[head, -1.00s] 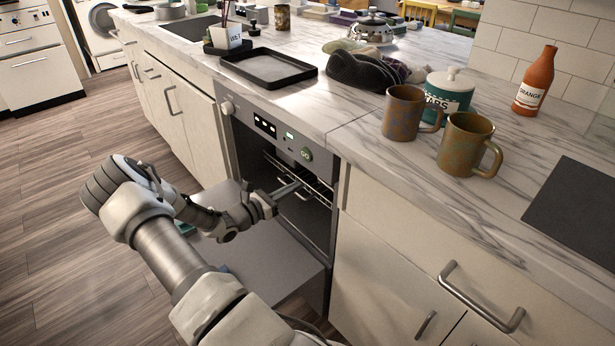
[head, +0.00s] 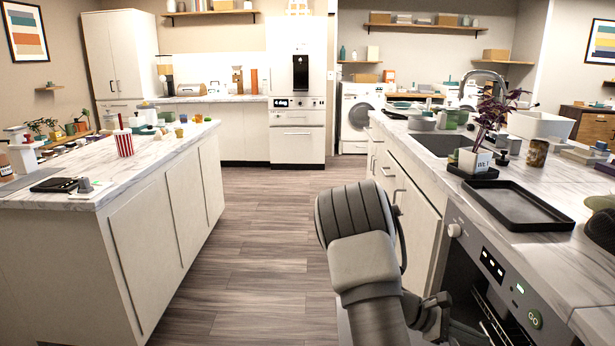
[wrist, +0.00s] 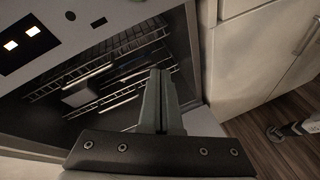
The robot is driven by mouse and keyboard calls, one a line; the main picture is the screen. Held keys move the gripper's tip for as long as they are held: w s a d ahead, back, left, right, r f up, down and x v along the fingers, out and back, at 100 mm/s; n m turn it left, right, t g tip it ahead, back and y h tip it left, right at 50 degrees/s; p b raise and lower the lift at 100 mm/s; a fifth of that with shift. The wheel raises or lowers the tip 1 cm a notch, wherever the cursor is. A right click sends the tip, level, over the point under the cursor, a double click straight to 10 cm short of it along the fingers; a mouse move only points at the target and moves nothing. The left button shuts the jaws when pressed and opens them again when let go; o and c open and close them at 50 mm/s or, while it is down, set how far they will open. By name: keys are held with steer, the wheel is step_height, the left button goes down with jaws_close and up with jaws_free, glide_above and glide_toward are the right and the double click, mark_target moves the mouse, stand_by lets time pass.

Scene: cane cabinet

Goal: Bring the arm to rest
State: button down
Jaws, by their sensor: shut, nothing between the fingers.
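My gripper (wrist: 159,100) is shut and empty in the wrist view. Its fingers are together in front of the open oven (wrist: 110,75), whose wire racks show behind them. In the head view my arm rises at the lower middle, beside the oven (head: 490,290) at the right. My fingertips are not clear in the head view.
An island counter (head: 130,180) stands at the left. The wooden floor (head: 250,230) between the counters is clear. The right counter holds a black tray (head: 515,205), a potted plant (head: 485,135) and a sink (head: 440,143). A washing machine (head: 357,112) stands at the back.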

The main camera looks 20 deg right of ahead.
steer(key=s+a+r+m+t+y, duration=0.35)
steer(key=a+r, duration=0.35)
steer(key=a, duration=0.5)
steer(key=s+a+r+m+t+y+p, duration=0.15)
steer(key=a+r+t+y, duration=0.45)
steer(key=a, duration=0.6)
steer(key=s+a+r+m+t+y+b, duration=0.1)
steer(key=s+a+r+m+t+y, duration=0.25)
steer(key=a+r, duration=0.7)
step_height(320, 180, up, 16)
steer(key=a+h+p, duration=0.1)
steer(key=a+p, duration=0.1)
steer(key=p, duration=1.7)
steer(key=shift+n+g, duration=0.4)
steer(key=shift+n, duration=0.05)
